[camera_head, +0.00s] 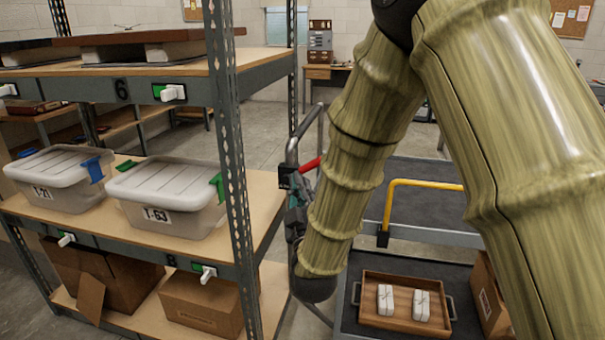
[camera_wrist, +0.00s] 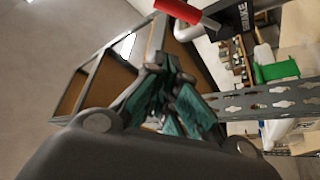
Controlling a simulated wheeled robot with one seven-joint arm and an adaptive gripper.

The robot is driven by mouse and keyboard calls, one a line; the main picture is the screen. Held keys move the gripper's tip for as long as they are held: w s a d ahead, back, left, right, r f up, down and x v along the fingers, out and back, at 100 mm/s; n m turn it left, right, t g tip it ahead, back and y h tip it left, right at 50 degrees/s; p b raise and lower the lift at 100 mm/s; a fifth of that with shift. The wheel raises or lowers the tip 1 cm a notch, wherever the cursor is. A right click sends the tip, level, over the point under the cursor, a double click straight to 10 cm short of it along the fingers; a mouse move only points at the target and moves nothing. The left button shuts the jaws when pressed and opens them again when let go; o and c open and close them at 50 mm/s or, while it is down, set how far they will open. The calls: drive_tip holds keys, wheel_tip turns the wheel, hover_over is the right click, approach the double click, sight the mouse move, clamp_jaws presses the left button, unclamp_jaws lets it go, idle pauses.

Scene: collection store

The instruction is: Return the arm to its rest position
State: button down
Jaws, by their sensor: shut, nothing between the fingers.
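My arm, with its bark-like greenish-yellow links, fills the right half of the head view and bends down to the wrist beside the shelf rack. My gripper (camera_head: 295,192) points upward between the rack's front post and the cart, partly hidden behind my arm. In the wrist view my gripper (camera_wrist: 174,85) shows its dark fingers with teal pads drawn together, with nothing held. A red handle (camera_head: 309,165) on a metal bar is close by the fingertips in the head view. The red handle (camera_wrist: 178,10) also shows at the top of the wrist view.
A cardboard box (camera_head: 203,304) sits below. The cart at right holds a wooden tray (camera_head: 387,320) with white objects, under a yellow rail (camera_head: 425,184). Open floor lies behind.

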drive_tip(key=s+d+f+m+g+h+p, duration=0.1)
drive_tip(key=s+d+f+m+g+p, duration=0.2)
drive_tip(key=f, duration=0.7)
drive_tip(key=s+d+f+g, duration=0.35)
drive_tip(key=d+f, duration=0.25)
drive_tip(key=f, duration=0.4)
drive_tip(key=s+d+f+m+g+h+p, duration=0.1)
drive_tip(key=s+d+f+m+g+p, duration=0.2)
drive_tip(key=f, duration=0.7)
drive_tip(key=s+d+f+m+g+p, duration=0.1)
drive_tip(key=s+d+f+g, duration=0.3)
drive_tip(key=s, duration=0.7)
drive_tip(key=s+d+f+m+g+h+p, duration=0.1)
drive_tip(key=s+d+f+g, duration=0.3)
drive_tip(key=s, duration=0.7)
drive_tip(key=s+d+f+m+g+p, duration=0.2)
drive_tip(key=s+d+f, duration=0.4)
drive_tip(key=s, duration=0.5)
drive_tip(key=m+g, duration=0.1)
drive_tip(key=g, duration=0.1)
drive_tip(key=shift+s+f+g+h, duration=0.3)
drive_tip(key=shift+s+f+g, duration=0.05)
drive_tip(key=shift+s+f, duration=0.05)
